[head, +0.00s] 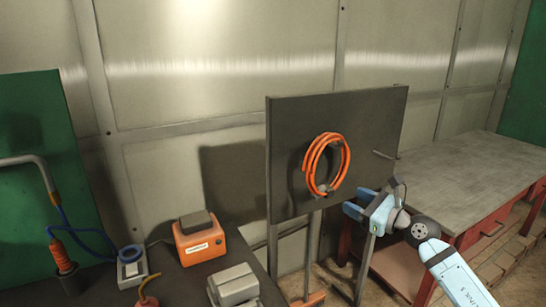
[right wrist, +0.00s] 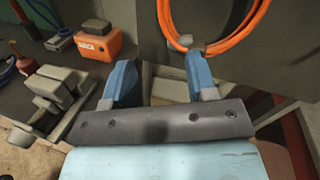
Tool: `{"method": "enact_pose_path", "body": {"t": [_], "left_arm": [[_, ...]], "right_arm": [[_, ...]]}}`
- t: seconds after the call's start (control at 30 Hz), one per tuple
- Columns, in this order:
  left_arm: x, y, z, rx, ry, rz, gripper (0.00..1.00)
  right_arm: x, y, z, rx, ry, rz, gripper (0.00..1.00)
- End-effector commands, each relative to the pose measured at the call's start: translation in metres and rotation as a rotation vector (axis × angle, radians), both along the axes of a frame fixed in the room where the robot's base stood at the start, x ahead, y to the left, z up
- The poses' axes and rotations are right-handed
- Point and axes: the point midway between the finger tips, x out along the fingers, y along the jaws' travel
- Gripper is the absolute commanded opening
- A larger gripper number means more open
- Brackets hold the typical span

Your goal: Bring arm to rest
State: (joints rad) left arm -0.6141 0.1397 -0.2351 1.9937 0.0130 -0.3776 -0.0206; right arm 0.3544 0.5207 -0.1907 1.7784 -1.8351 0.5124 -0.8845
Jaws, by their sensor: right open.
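My right arm comes in from the lower right in the head view. Its blue gripper (head: 364,203) is open in front of the lower part of a dark upright panel. In the right wrist view the two blue fingers (right wrist: 160,68) stand wide apart with nothing between them. A coil of orange hose or cable (head: 326,164) hangs on the panel, up and left of the gripper. It also shows above the right finger in the right wrist view (right wrist: 222,38). The coil appears apart from the fingers. My left gripper is not in view.
The dark panel (head: 290,125) stands on legs; a short peg sticks out at its right. A bench with red drawers (head: 470,170) is at right. A dark table at left holds an orange box (head: 200,240), a grey device (head: 234,285) and a blue-ringed item (head: 131,262).

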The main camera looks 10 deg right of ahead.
Motion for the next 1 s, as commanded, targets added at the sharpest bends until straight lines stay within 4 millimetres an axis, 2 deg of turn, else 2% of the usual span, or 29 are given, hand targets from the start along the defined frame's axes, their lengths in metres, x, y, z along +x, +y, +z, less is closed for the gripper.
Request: {"method": "enact_pose_path", "body": {"t": [0.07, 0.17, 0.37, 0.47, 0.6, 0.73, 0.77, 0.8, 0.9, 1.0], "left_arm": [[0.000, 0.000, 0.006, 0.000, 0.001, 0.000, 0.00], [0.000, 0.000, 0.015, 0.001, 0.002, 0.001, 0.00], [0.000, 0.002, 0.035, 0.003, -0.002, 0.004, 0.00], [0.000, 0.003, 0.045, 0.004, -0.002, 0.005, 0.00], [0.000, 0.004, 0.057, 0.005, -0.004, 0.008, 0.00], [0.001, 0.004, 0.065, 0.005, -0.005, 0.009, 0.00], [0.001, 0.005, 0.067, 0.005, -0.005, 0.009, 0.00], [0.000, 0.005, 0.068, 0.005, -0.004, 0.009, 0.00], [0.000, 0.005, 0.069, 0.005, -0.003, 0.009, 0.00], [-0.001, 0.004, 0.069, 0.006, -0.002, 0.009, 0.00]], "right_arm": [[-0.014, 0.013, -0.016, 0.148, 0.068, 0.025, 0.52], [-0.043, 0.032, -0.042, 0.476, 0.215, 0.052, 0.52], [-0.117, 0.051, -0.113, 1.332, 0.629, -0.014, 0.52], [-0.160, 0.055, -0.157, 1.763, 0.837, -0.124, 0.52], [-0.233, 0.066, -0.219, 2.346, 1.091, -0.365, 0.52], [-0.298, 0.082, -0.261, 2.763, 1.239, -0.617, 0.52], [-0.310, 0.086, -0.267, -2.779, -1.234, 0.653, 0.52], [-0.324, 0.091, -0.274, -2.692, -1.183, 0.670, 0.52], [-0.349, 0.100, -0.285, -2.544, -1.096, 0.699, 0.52], [-0.359, 0.104, -0.289, -2.480, -1.058, 0.706, 0.52]]}}
